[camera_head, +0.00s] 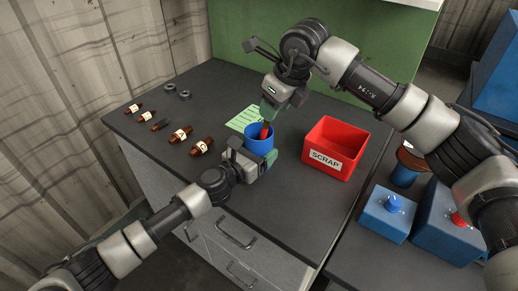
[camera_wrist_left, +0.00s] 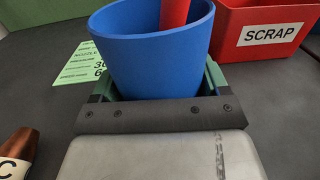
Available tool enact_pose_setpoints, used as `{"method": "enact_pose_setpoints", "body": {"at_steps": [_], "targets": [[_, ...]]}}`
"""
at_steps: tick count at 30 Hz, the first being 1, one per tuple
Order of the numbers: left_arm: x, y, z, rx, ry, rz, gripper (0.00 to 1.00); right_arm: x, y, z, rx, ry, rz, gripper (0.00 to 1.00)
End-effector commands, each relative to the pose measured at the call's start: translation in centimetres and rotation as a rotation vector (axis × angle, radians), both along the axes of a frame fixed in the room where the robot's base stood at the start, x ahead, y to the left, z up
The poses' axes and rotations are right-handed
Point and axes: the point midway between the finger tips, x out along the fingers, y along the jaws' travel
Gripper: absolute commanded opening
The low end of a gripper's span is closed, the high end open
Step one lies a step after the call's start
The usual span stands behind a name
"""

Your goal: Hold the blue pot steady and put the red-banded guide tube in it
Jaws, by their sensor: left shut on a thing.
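The blue pot (camera_head: 259,142) stands on the dark worktop, and it fills the upper middle of the left wrist view (camera_wrist_left: 150,55). My left gripper (camera_head: 248,155) is shut on the pot, with its green fingers on either side of it in the left wrist view. The red guide tube (camera_head: 265,131) stands with its lower part inside the pot, and its lower end is hidden by the pot wall. It also shows in the left wrist view (camera_wrist_left: 174,14). My right gripper (camera_head: 269,112) is above the pot at the tube's upper part; I cannot tell whether its fingers grip it.
A red SCRAP bin (camera_head: 336,148) stands right of the pot. A green printed card (camera_head: 243,118) lies behind the pot. Several brown bottles (camera_head: 181,133) and two dark rings (camera_head: 184,94) lie to the left. Blue boxes with knobs (camera_head: 387,214) are at the lower right.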

Motion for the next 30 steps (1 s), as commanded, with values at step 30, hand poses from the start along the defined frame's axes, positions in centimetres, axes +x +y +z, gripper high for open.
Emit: {"method": "enact_pose_setpoints", "body": {"at_steps": [30], "targets": [[0.0,0.0,-0.1,0.001,0.001,0.000,0.51,-2.5,-3.0,10.7,0.001,-0.001,0.000,0.45]]}}
